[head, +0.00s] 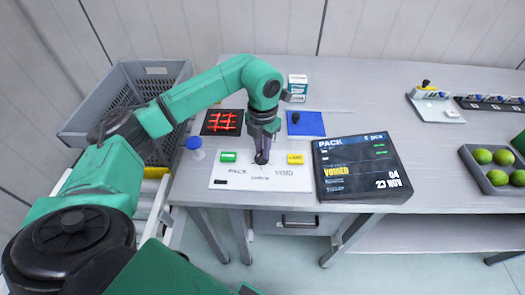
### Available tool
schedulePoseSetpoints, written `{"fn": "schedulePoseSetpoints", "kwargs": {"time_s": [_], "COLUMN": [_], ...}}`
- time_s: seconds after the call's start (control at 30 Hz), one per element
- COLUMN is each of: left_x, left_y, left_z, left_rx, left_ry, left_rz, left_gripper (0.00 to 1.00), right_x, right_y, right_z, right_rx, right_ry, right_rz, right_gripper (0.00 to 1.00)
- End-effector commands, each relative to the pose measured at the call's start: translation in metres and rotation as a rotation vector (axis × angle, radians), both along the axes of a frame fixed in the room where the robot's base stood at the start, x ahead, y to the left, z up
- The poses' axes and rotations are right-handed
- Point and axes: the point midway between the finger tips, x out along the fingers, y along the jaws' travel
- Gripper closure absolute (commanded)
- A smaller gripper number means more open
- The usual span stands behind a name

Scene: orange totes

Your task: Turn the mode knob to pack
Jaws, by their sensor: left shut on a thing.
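The mode knob (261,159) is a small dark knob on a white panel (256,187) near the table's front edge. My right gripper is not in view.
A dark display (361,167) reading PACK and VOIDED stands to the right. A red-patterned black square (222,122), a blue mat (306,124) and a blue-capped item (194,145) lie nearby. A grey crate (72,133) stands left.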

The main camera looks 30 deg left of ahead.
Motion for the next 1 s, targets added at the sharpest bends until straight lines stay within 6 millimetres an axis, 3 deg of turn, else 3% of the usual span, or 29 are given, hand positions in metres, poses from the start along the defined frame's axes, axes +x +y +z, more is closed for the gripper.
{"fn": "schedulePoseSetpoints", "kwargs": {"time_s": [0.5, 1.0], "left_x": [0.001, 0.001], "left_y": [-0.001, -0.001], "left_z": [0.002, 0.003], "left_rx": [-0.001, 0.0], "left_ry": [-0.006, -0.007], "left_rz": [-0.364, -0.435], "left_gripper": [1.0, 1.0], "right_x": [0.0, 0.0], "right_y": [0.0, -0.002], "right_z": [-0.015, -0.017], "right_rx": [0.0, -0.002], "right_ry": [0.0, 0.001], "right_rz": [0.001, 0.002], "right_gripper": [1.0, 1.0]}}
